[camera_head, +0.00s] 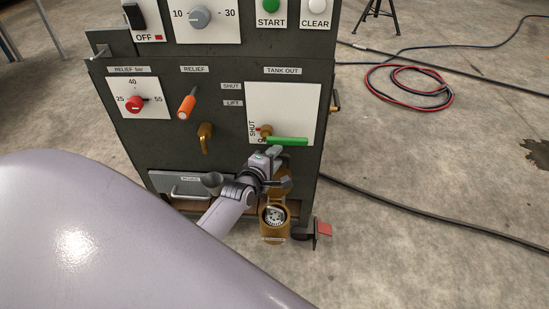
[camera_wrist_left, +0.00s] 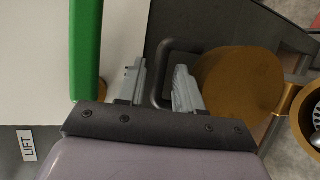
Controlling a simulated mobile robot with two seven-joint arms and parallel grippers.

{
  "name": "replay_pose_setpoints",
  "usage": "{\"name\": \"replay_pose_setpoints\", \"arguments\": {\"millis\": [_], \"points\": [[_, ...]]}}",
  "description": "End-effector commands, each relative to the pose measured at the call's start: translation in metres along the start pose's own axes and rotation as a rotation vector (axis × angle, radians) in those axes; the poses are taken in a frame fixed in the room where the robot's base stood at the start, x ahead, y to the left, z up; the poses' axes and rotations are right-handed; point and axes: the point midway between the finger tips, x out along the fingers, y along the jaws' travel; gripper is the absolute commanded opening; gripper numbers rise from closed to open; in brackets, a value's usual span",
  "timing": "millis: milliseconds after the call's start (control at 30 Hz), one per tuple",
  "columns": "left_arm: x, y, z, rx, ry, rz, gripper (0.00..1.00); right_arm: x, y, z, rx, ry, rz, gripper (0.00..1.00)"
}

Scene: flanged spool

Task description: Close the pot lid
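The brass pot (camera_head: 274,226) is fixed low on the front of the dark cabinet, with a perforated strainer inside its open mouth. Its brass lid (camera_head: 283,184) stands raised behind it at the hinge, partly hidden by my left gripper (camera_head: 275,167). In the left wrist view the lid (camera_wrist_left: 240,85) is a round brass disc, and part of the pot (camera_wrist_left: 301,112) shows at the right edge. A dark loop handle (camera_wrist_left: 157,84) is beside the lid. My left gripper (camera_wrist_left: 160,85) is open, with one side of this loop between its fingers. No grip shows. My right gripper is out of view.
A green lever (camera_head: 287,141) on the white TANK OUT plate is close above my left gripper. An orange lever (camera_head: 187,106), a brass handle (camera_head: 205,138) and a drawer (camera_head: 182,186) are to the left. A red tab (camera_head: 323,229) sticks out right of the pot.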

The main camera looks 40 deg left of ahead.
Motion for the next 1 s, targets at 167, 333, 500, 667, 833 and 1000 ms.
{"name": "replay_pose_setpoints", "arguments": {"millis": [167, 333, 500, 667, 833, 1000], "points": [[0.000, 0.000, 0.000, 0.000, 0.000, 0.000, 0.00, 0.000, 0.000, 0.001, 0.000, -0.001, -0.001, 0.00], [-0.001, -0.001, 0.000, -0.002, 0.000, 0.003, 0.00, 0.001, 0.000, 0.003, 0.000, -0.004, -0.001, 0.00], [-0.005, -0.002, 0.002, 0.007, 0.000, 0.032, 0.00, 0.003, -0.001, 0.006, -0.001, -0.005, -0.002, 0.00], [-0.015, -0.004, 0.006, 0.034, -0.001, 0.102, 0.00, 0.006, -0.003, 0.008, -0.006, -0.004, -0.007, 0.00], [-0.029, -0.007, 0.012, 0.085, -0.001, 0.223, 0.00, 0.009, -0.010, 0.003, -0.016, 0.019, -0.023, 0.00], [-0.041, -0.010, 0.015, 0.090, 0.000, 0.245, 0.00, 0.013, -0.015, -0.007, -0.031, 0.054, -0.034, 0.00]]}}
